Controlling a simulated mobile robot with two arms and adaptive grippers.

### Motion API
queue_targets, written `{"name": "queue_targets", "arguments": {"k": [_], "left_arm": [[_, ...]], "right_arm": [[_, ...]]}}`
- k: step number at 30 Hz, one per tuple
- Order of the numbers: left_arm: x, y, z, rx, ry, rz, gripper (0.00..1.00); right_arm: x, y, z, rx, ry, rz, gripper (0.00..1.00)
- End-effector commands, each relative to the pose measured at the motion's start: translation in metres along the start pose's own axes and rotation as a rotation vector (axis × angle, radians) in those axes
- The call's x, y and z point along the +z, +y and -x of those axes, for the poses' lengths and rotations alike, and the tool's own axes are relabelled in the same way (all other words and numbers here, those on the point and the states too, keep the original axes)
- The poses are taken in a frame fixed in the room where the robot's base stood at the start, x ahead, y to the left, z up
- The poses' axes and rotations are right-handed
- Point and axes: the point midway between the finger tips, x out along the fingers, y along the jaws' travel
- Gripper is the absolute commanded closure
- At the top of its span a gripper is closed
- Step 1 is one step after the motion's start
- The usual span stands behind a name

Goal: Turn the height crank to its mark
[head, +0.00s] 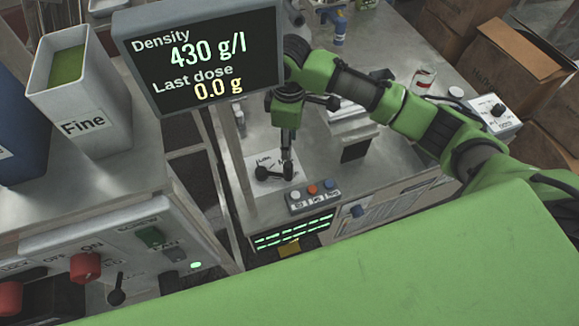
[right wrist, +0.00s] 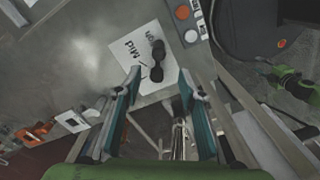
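The black height crank (head: 273,174) lies on a white label plate (head: 267,188) on the steel bench, below the display in the head view. In the right wrist view the crank (right wrist: 157,62) shows just beyond the fingertips, over the plate (right wrist: 132,50), where "Mid" and part of another word are readable. My right gripper (head: 287,154) hangs above the crank; in the right wrist view its two fingers (right wrist: 161,80) are spread with nothing between their tips. Which mark the crank points to is not clear. My left gripper is not in view.
A display (head: 205,58) reads 430 g/l and 0.0 g. A button strip (head: 313,196) sits just in front of the plate. A "Fine" container (head: 100,120) and a switch panel (head: 110,270) stand left. A dial box (head: 494,115) and cardboard boxes (head: 510,75) are right.

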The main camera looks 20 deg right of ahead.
Motion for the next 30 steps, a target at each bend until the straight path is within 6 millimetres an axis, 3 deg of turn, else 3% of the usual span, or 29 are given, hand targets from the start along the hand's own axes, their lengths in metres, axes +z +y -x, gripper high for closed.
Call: {"name": "queue_targets", "arguments": {"k": [5,21,30], "left_arm": [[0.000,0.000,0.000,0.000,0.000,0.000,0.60],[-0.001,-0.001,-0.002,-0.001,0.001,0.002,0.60],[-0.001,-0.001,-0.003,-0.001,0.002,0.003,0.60]], "right_arm": [[0.002,0.002,-0.013,-0.002,-0.009,0.000,0.63],[0.002,0.002,-0.117,-0.001,-0.005,0.000,0.63],[0.002,0.003,-0.136,0.001,-0.004,0.000,0.63]]}}
